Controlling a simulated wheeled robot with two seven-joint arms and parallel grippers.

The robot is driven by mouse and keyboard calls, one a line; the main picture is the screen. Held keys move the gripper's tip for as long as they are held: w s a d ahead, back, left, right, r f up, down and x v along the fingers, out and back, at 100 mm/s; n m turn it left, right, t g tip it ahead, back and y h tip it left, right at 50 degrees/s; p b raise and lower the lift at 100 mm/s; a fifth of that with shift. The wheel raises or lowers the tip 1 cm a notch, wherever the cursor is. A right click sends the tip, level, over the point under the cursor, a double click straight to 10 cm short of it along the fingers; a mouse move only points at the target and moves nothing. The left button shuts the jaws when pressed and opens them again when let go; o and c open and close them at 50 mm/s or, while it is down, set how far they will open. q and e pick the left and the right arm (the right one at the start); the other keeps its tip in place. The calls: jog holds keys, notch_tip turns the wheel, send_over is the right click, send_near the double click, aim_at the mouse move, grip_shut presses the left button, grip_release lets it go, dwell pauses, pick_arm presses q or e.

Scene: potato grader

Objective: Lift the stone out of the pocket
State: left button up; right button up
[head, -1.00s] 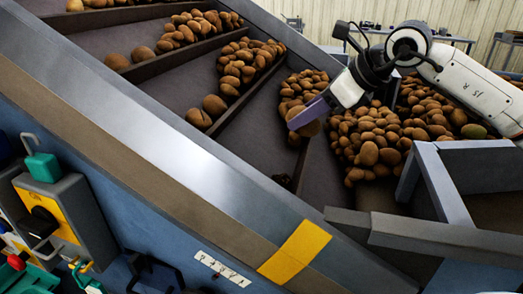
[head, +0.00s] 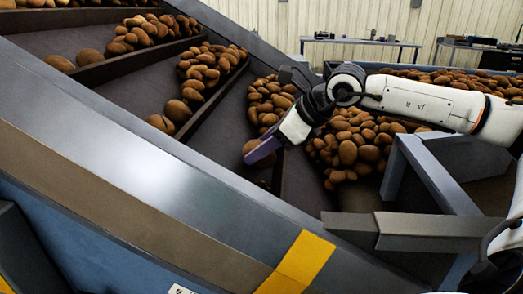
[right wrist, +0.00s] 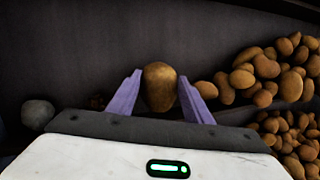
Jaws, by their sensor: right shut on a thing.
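My right gripper (head: 264,148) is over the dark sloping belt, near its front rail. In the right wrist view its two purple fingers (right wrist: 160,96) are shut on a brown, potato-like lump (right wrist: 160,86). The same lump shows in the head view (head: 251,150), partly behind a finger. A rounded grey lump that looks like a stone (right wrist: 38,112) lies apart, to the left of the gripper in the right wrist view. I cannot make it out in the head view. My left gripper is not in view.
Dark cross bars split the belt (head: 95,108) into pockets. Potatoes lie in heaps (head: 350,148) along its far side. A grey rail with a yellow patch (head: 297,262) runs along the front. Grey beams (head: 425,230) stand at the right. The near belt is mostly bare.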

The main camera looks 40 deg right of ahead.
jog(key=shift+f+b, duration=0.45)
jog(key=shift+b, duration=0.15)
jog(key=o, duration=1.2)
jog(key=shift+r, duration=0.15)
jog(key=shift+c, duration=0.2)
jog(key=shift+r, duration=0.1)
jog(key=shift+r+p, duration=0.3)
jog(key=shift+p, duration=0.3)
jog(key=shift+d+r, duration=0.1)
jog(key=shift+r, duration=0.1)
jog(key=b+v, duration=0.2)
jog(key=v, duration=0.9)
jog(key=shift+s, duration=0.35)
